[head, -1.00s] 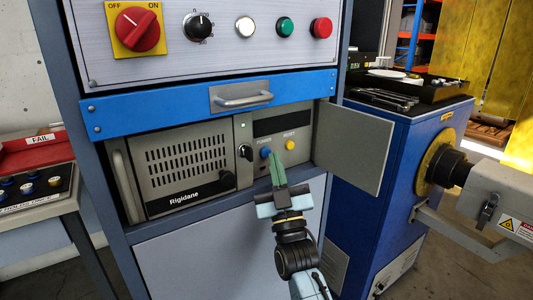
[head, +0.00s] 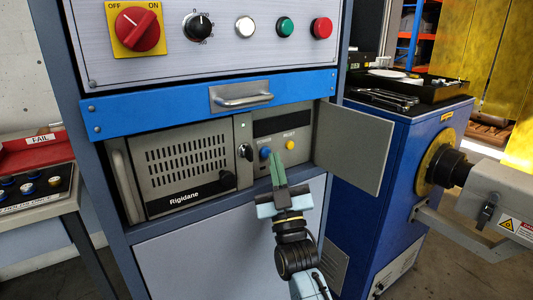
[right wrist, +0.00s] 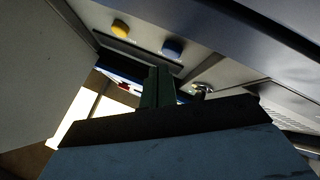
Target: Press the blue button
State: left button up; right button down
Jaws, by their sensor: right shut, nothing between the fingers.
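The blue button (head: 266,153) is on the grey panel of the Rigidane unit, left of a yellow button (head: 290,145). My right gripper (head: 276,153) has its green fingers shut and empty, pointing up at the panel. In the head view its tips overlap the right edge of the blue button. In the right wrist view the blue button (right wrist: 172,48) lies just beyond the fingertips (right wrist: 160,68), with a small gap in the picture. Whether they touch I cannot tell. The yellow button also shows there (right wrist: 119,28). My left gripper is not in view.
An open grey door (head: 353,148) stands out just right of the buttons. A blue drawer with a metal handle (head: 242,97) is above. A blue machine (head: 385,200) stands at the right.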

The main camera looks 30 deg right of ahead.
jog(key=shift+w, duration=0.15)
jog(key=shift+w, duration=0.3)
jog(key=shift+w, duration=0.35)
dwell(0.9)
jog(key=shift+s, duration=0.1)
jog(key=shift+s+p, duration=0.55)
jog(key=shift+s, duration=0.15)
jog(key=shift+s, duration=0.1)
